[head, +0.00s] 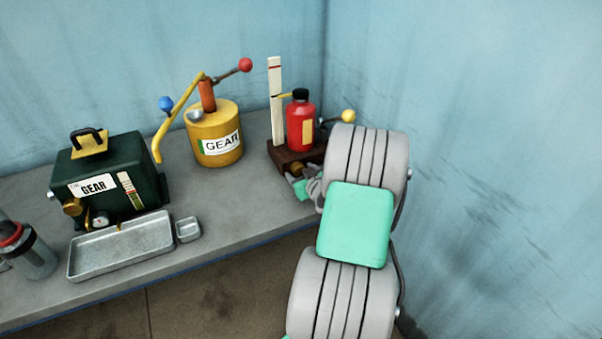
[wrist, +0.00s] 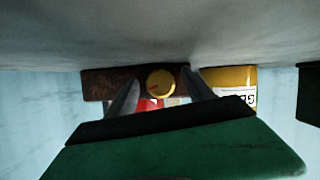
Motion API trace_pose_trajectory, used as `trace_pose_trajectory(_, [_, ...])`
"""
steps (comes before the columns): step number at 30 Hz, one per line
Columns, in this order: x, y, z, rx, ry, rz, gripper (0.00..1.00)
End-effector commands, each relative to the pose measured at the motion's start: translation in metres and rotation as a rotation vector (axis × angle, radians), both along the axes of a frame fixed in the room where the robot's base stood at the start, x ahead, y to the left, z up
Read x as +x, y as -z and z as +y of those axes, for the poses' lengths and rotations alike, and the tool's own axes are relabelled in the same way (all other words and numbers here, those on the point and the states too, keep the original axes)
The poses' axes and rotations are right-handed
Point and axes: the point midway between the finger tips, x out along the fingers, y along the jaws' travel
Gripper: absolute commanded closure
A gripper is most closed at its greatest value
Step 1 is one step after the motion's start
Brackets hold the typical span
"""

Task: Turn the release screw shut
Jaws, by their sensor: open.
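The release screw, a round brass-yellow knob with a thin red mark (wrist: 160,83), sits on the front of a dark brown base block (wrist: 97,84). In the head view the knob (head: 296,168) shows small at the front of the block (head: 281,155), partly behind my arm. My gripper (wrist: 161,77) is open, with one grey finger on each side of the knob in the wrist view. A gap shows between each finger and the knob; I cannot tell how far the tips reach. In the head view my gripper (head: 306,187) is just in front of the block.
A red bottle (head: 301,135), a white scale (head: 276,100) and a yellow-ball lever (head: 348,116) stand at the block. A yellow GEAR can (head: 216,150), dark green GEAR tank (head: 108,175), metal tray (head: 120,250) and small dish (head: 188,230) are left. The wall is close behind.

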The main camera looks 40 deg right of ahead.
Motion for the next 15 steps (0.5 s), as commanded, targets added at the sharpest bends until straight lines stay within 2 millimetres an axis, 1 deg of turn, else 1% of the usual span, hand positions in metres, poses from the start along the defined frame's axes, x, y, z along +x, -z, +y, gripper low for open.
trace_pose_trajectory(4, [-0.015,-0.007,0.004,-0.002,0.002,-0.002,0.39])
trace_pose_trajectory(9, [-0.047,-0.019,0.016,-0.001,0.004,-0.001,0.39])
trace_pose_trajectory(12, [-0.061,-0.025,0.02,-0.001,0.004,0.0,0.39])
trace_pose_trajectory(15, [-0.067,-0.028,0.024,0.0,0.001,0.001,0.39])
